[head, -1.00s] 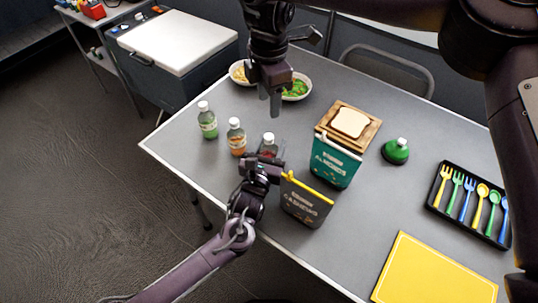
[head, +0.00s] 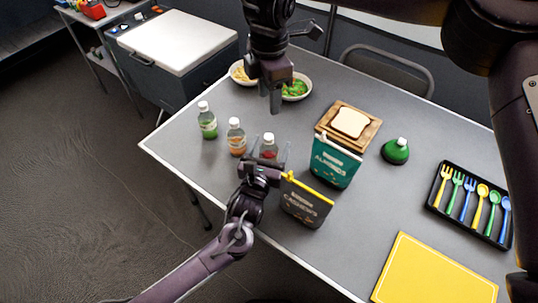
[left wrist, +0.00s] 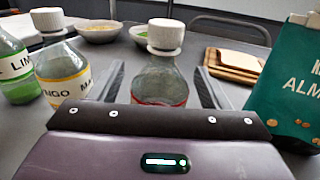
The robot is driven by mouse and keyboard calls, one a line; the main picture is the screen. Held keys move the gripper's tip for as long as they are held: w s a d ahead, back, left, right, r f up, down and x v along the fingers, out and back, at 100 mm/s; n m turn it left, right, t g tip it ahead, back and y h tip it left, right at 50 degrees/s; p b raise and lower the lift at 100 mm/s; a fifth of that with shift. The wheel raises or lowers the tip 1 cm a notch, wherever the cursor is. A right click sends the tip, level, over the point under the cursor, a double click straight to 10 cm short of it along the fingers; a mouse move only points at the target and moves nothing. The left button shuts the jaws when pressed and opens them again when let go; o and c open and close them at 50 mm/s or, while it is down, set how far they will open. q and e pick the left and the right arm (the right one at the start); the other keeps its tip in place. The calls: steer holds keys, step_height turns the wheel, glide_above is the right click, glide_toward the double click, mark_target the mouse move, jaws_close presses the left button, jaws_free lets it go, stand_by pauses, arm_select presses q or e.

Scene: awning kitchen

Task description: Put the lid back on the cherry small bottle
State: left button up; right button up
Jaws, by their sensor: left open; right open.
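The cherry small bottle (head: 268,150) stands upright on the table, clear with a red label band. In the left wrist view the bottle (left wrist: 160,82) has a white lid (left wrist: 165,36) on its mouth; whether it is screwed tight, I cannot tell. My left gripper (head: 268,157) is open at the bottle. In the left wrist view the fingers of my left gripper (left wrist: 160,88) stand on either side of the bottle, with gaps visible. My right gripper (head: 274,102) is open and empty, above the table behind the bottle, near the bowls.
The lime bottle (head: 207,121) and mango bottle (head: 236,137) stand to the left. The cashews bag (head: 306,203) and almonds bag (head: 335,162) are close on the right.

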mark_target(266, 158)
arm_select(q)
steer(key=v, duration=0.7)
stand_by(0.5)
